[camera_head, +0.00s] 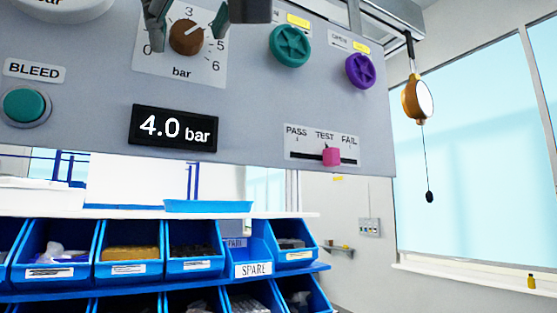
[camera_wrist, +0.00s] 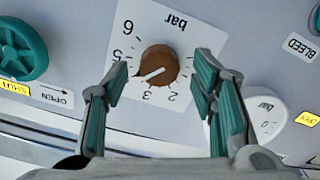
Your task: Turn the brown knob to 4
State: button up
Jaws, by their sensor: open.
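The brown knob (camera_head: 186,37) sits on a white dial plate marked in bar on the grey panel. In the wrist view the knob (camera_wrist: 159,64) appears upside down. The black display (camera_head: 174,128) below the dial reads 4.0 bar. My gripper (camera_head: 190,14) shows at the top edge of the head view, above the knob. In the wrist view my gripper (camera_wrist: 161,72) is open, with one green-padded finger on each side of the knob and visible gaps between.
A green handwheel (camera_head: 290,46) and a purple one (camera_head: 360,71) are right of the dial. A green BLEED button (camera_head: 25,105) is at left. A pink slider (camera_head: 331,156) stands near TEST. Blue bins (camera_head: 130,253) are below the panel.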

jog(key=v, duration=1.1)
jog(key=shift+d, duration=0.2)
jog(key=shift+s, duration=0.15)
jog(key=w+d+f+m+g+h, duration=0.15)
jog(key=w+d+f, duration=0.3)
jog(key=f, duration=0.45)
jog(key=w+d+f+m+g+h, duration=0.1)
jog(key=w+d+f+m+h, duration=0.25)
jog(key=f, duration=0.55)
jog(key=w+d+f+m+g+h, duration=0.1)
jog(key=w+d+f+g+h, duration=0.1)
jog(key=w+d+f, duration=0.55)
jog(key=s+d+f+m+g, duration=0.1)
jog(key=s+d+f+g, duration=0.1)
jog(key=f, duration=0.6)
jog(key=s+d+f+m+g+h, duration=0.1)
jog(key=s+d+f, duration=0.3)
jog(key=f, duration=0.5)
jog(key=s+d+f+m+g+h, duration=0.1)
jog(key=s+d+f+m+g, duration=0.1)
jog(key=f, duration=0.7)
jog(key=shift+s+d+g, duration=0.45)
jog(key=shift+s+d, duration=0.05)
